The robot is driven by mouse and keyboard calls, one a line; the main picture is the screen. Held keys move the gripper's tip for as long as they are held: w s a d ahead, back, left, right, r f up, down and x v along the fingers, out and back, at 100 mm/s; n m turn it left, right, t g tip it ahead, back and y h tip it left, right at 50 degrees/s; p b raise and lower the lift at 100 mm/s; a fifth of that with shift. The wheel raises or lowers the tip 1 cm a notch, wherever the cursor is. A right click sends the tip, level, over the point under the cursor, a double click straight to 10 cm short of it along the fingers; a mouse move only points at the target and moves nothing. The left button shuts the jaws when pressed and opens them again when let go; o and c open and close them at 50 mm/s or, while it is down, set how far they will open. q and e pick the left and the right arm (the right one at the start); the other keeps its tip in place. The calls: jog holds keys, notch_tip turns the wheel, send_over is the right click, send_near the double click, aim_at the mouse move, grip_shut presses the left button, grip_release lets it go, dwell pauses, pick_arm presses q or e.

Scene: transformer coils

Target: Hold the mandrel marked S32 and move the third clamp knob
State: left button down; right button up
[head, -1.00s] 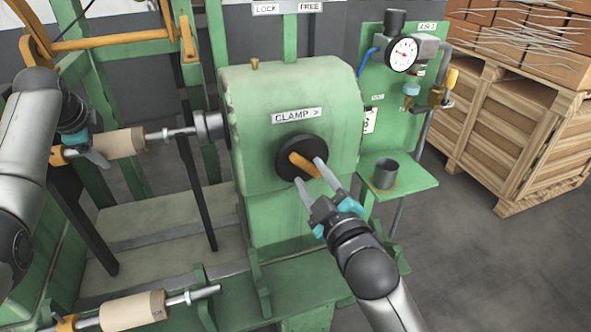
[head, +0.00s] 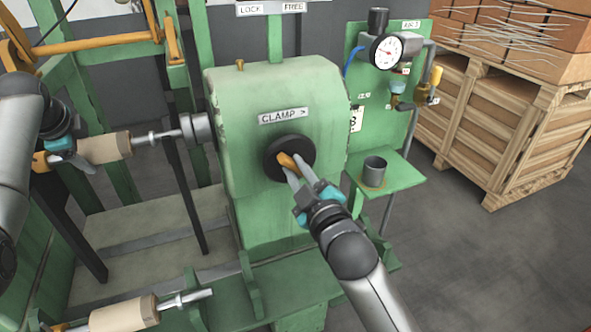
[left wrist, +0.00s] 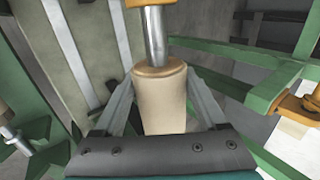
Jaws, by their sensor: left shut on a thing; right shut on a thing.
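The upper mandrel, a tan cylinder on a metal rod (head: 108,147), is held near its left end by my left gripper (head: 70,160), whose fingers close on both sides of it. The mandrel (left wrist: 160,105) shows upright between the fingers in the left wrist view; no S32 mark is readable. The clamp knob is a black disc (head: 272,172) with an orange bar handle (head: 286,159) on the green housing's face, under a CLAMP label. My right gripper (head: 297,168) is shut on the orange handle, its fingers hiding part of it.
The green housing (head: 232,120) meets the mandrel rod at a grey chuck (head: 197,130). A second tan mandrel (head: 125,313) lies lower left. A pressure gauge (head: 386,51) and a dark cup (head: 375,171) on a green shelf stand right. Wooden crates (head: 500,110) fill the far right.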

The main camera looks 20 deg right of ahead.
grip_shut()
jog(key=shift+f, duration=0.1)
jog(key=shift+m, duration=0.4)
jog(key=shift+f, duration=0.1)
dwell(0.8)
jog(key=o, duration=0.7)
grip_release()
jog(key=shift+s, duration=0.1)
